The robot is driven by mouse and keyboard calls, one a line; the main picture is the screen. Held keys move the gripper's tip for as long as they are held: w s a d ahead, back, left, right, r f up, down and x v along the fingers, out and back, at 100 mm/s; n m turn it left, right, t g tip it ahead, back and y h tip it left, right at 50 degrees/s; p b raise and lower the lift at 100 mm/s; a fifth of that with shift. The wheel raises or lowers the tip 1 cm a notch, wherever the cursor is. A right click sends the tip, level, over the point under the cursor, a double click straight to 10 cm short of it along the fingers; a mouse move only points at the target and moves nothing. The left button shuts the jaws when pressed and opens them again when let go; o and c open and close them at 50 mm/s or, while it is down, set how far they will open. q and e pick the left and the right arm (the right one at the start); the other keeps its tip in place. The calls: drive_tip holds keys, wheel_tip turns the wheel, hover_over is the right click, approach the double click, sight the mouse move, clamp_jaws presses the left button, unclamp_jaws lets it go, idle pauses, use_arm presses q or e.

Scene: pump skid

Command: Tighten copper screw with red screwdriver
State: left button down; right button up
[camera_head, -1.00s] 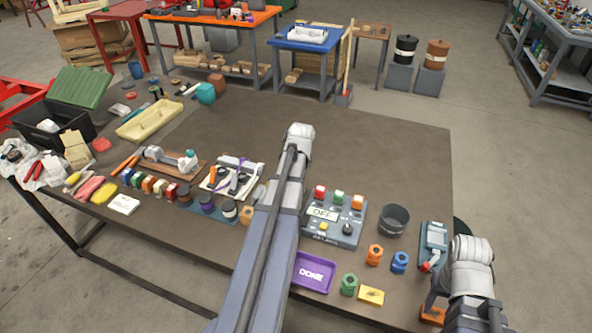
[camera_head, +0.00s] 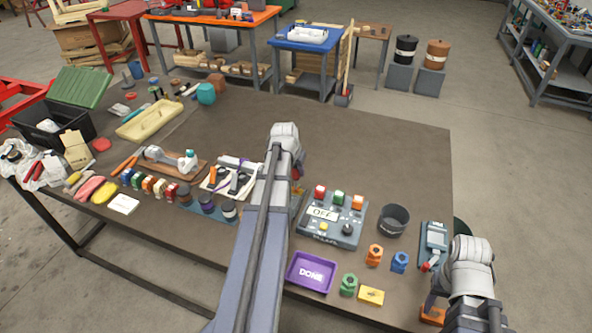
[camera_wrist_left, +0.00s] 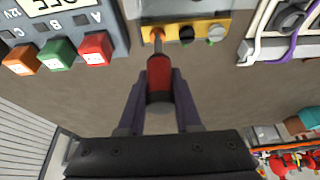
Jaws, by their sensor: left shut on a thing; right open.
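The red screwdriver (camera_wrist_left: 160,72) is held between the fingers of my left gripper (camera_wrist_left: 160,84) in the left wrist view. Its shaft points to the left end of a yellow-orange strip (camera_wrist_left: 172,32). The tip overlaps the leftmost screw position there; the screw's head is mostly hidden, and I cannot tell if the tip touches it. A dark screw (camera_wrist_left: 187,34) and a pale screw (camera_wrist_left: 217,33) sit farther right on the strip. In the head view my left arm hides most of the gripper; a bit of red (camera_head: 299,172) shows beside it.
A control box with an OFF display (camera_head: 331,222) stands right of my left arm. A purple DONE tray (camera_head: 312,273), a dark round bowl (camera_head: 394,219) and several coloured nuts are close by. The back right of the table (camera_head: 380,150) is clear.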

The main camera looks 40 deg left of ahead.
use_arm(q)
drive_tip(key=shift+m, duration=0.7)
drive_tip(key=shift+r, duration=0.15)
drive_tip(key=shift+r+p, duration=2.4)
drive_tip(key=shift+p, duration=0.1)
